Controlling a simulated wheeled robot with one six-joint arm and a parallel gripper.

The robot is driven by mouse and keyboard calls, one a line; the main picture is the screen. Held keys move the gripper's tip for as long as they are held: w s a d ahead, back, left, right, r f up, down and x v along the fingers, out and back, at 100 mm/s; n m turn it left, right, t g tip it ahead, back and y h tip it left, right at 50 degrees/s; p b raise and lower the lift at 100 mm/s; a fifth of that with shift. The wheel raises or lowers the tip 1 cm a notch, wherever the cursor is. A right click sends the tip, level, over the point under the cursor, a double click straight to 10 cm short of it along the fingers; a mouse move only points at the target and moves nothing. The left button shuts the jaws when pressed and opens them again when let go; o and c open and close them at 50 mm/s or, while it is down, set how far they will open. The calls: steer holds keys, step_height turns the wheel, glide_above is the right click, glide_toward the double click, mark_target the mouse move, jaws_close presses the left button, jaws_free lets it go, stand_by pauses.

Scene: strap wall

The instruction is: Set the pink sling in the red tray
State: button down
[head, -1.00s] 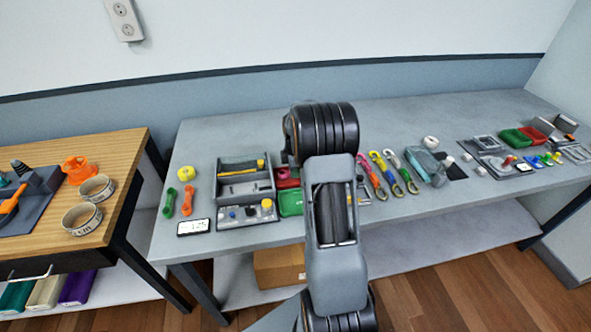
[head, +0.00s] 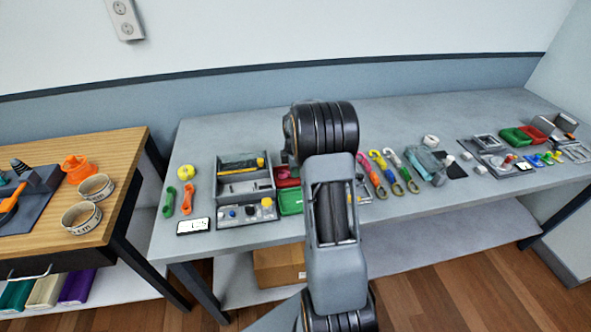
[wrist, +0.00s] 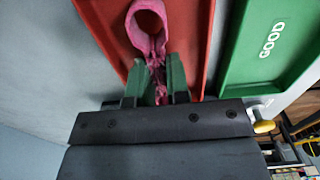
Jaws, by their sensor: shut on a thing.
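In the wrist view my gripper (wrist: 159,78) is shut on the pink sling (wrist: 154,47), gripping its narrow strap. The sling's wide loop reaches out beyond the fingertips. The sling is over the red tray (wrist: 190,35); I cannot tell whether it touches the tray floor. In the head view part of a red tray (head: 287,173) shows just left of my arm.
A green tray marked GOOD (wrist: 262,75) lies right beside the red one. A grey organiser (head: 245,183) stands to the left. Several coloured slings with hooks (head: 390,172) lie right of my arm.

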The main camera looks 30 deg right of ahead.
steer(key=c, duration=0.6)
jaws_free()
steer(key=shift+r+p, duration=2.1)
steer(key=shift+r, duration=0.95)
steer(key=shift+c, duration=0.4)
